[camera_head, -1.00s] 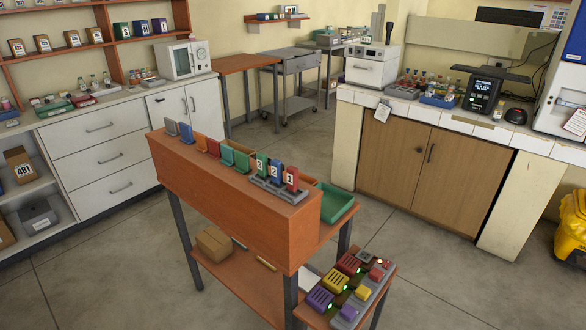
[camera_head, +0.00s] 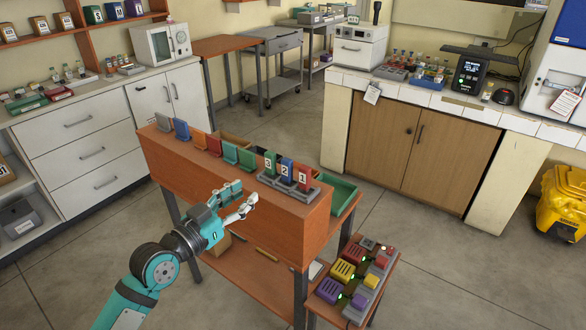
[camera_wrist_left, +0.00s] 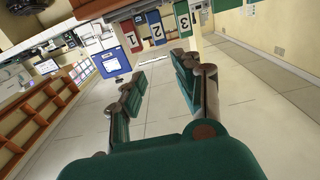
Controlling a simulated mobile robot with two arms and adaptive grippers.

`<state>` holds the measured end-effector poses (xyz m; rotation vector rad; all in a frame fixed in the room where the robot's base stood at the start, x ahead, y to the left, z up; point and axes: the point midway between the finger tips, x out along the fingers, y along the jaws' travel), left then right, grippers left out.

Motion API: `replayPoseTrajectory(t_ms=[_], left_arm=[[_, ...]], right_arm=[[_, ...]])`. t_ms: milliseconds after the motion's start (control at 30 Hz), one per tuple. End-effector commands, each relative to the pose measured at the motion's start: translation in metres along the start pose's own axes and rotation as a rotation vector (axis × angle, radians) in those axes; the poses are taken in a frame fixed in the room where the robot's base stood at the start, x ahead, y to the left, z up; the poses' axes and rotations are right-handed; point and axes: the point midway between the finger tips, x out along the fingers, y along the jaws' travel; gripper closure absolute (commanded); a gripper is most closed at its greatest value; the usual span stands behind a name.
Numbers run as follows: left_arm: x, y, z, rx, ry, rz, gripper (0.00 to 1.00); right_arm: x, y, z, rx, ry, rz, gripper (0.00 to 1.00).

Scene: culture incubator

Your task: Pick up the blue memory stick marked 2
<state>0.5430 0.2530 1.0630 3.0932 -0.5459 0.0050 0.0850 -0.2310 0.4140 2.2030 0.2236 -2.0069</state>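The blue memory stick marked 2 (camera_head: 287,171) stands upright in a grey holder (camera_head: 300,193) on top of the orange-brown stand, between a green stick marked 3 (camera_head: 269,163) and a red stick marked 1 (camera_head: 304,177). My left gripper (camera_head: 244,195) is open and empty, on the near side of the stand, to the left of the sticks and apart from them. In the left wrist view, the blue stick (camera_wrist_left: 156,28) shows beyond the open fingers (camera_wrist_left: 161,70), with red (camera_wrist_left: 131,42) and green (camera_wrist_left: 183,17) on either side. My right gripper is not in view.
Several coloured upright plates (camera_head: 213,144) line the stand's top (camera_head: 190,158) left of the holder. A green tray (camera_head: 340,192) sits behind the stand. A low table with coloured blocks (camera_head: 343,270) stands at the right. Open floor lies around.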

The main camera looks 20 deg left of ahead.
Motion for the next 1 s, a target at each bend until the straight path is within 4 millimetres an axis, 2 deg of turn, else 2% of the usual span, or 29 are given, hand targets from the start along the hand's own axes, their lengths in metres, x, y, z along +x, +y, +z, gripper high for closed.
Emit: replayPoseTrajectory(t_ms=[33, 200, 400, 733, 1000], left_arm=[[0.011, 0.0, -0.005, -0.003, 0.003, 0.0, 0.67], [0.05, -0.001, -0.004, -0.004, 0.002, -0.001, 0.67], [0.088, -0.001, -0.002, -0.002, 0.0, -0.001, 0.67], [0.115, -0.001, 0.001, -0.001, -0.001, -0.001, 0.67], [0.152, -0.002, 0.005, -0.003, -0.001, -0.001, 0.67]], right_arm=[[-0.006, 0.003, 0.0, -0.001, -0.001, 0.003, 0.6], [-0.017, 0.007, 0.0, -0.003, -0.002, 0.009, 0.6], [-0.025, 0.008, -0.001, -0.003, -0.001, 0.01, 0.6], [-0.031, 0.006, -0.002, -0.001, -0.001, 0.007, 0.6], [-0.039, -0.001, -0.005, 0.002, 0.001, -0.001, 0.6]])
